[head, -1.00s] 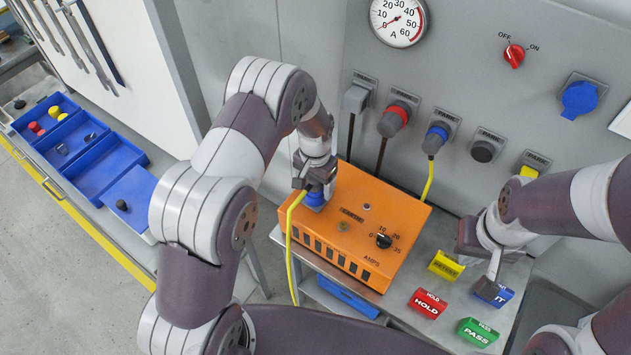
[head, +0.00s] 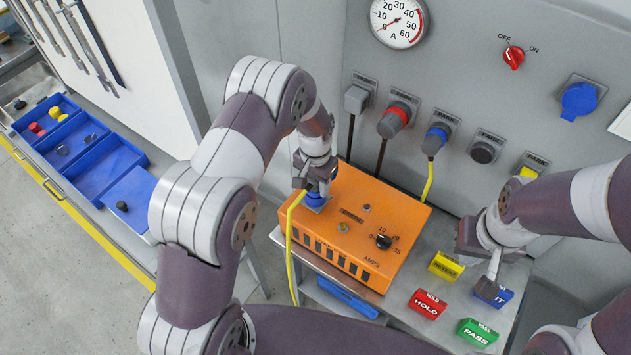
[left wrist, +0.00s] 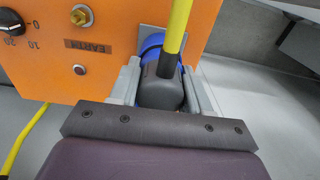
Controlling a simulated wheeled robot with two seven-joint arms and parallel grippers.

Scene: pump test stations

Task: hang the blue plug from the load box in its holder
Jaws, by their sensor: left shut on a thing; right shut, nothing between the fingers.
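The orange load box (head: 375,222) stands on the grey bench. My left gripper (head: 312,185) is at the box's far left top corner. It is shut on the dark grey body of a plug (left wrist: 160,90) with a yellow cable, in the left wrist view. A blue collar (left wrist: 152,42) shows at the plug's front, against the box; I cannot tell how deep the plug sits. On the wall are several labelled holders; one is dark and round (head: 483,152), with no cable showing. My right gripper (head: 488,286) is shut and empty, close to the blue block (head: 500,296).
Another blue-ringed plug (head: 438,137) with a yellow cable sits on the wall between a red one (head: 396,118) and the dark holder. A red HOLD block (head: 428,304), green PASS block (head: 477,333) and yellow block (head: 446,265) lie on the bench. Blue trays (head: 105,170) stand left.

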